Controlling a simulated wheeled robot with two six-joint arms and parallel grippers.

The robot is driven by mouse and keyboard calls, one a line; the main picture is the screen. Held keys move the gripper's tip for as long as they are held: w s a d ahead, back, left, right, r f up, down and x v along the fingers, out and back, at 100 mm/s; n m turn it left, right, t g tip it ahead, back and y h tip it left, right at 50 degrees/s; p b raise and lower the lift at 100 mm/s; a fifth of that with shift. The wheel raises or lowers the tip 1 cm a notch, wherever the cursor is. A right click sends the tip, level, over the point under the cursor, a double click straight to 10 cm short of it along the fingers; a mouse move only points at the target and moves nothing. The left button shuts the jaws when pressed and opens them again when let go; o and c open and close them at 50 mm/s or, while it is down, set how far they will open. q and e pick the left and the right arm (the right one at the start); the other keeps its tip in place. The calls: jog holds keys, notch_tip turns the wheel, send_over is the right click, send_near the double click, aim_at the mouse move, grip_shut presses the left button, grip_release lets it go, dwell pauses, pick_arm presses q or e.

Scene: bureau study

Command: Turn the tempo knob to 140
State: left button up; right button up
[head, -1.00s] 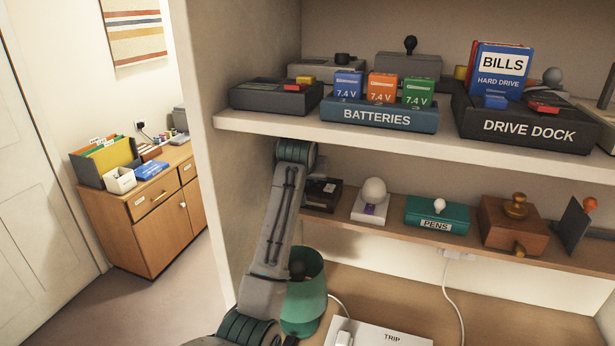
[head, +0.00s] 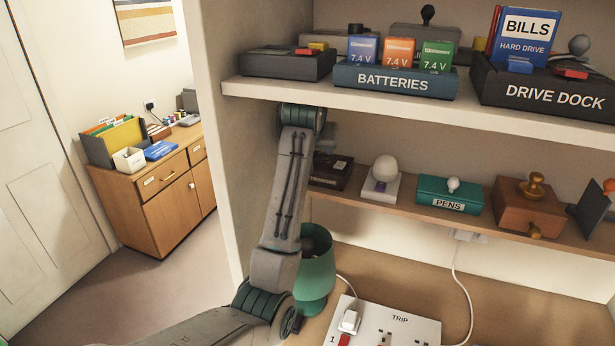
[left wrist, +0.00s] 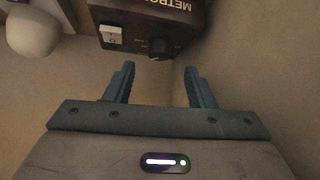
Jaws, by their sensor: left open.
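The metronome (head: 331,171) is a dark brown box at the left end of the lower shelf, partly behind my left arm. In the left wrist view the metronome (left wrist: 190,22) appears upside down at the top, with a round black knob (left wrist: 160,48) and a light rocker switch (left wrist: 112,35) on its face. The knob's scale is too small to read. My left gripper (left wrist: 158,75) is open and empty. Its fingertips lie just short of the metronome's face, with the knob between them in the picture and apart from both. My right gripper is not in view.
A white-domed item (head: 383,172), a teal pens box (head: 450,196) and a wooden box (head: 530,209) stand along the same shelf. The upper shelf (head: 290,93) overhangs my left arm. A green lamp (head: 318,268) and a power strip (head: 400,329) are below.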

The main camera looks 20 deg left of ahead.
pick_arm(q)
jog(key=s+d, duration=0.2)
jog(key=s, duration=1)
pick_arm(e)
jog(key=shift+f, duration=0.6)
pick_arm(q)
jog(key=shift+w, duration=0.1)
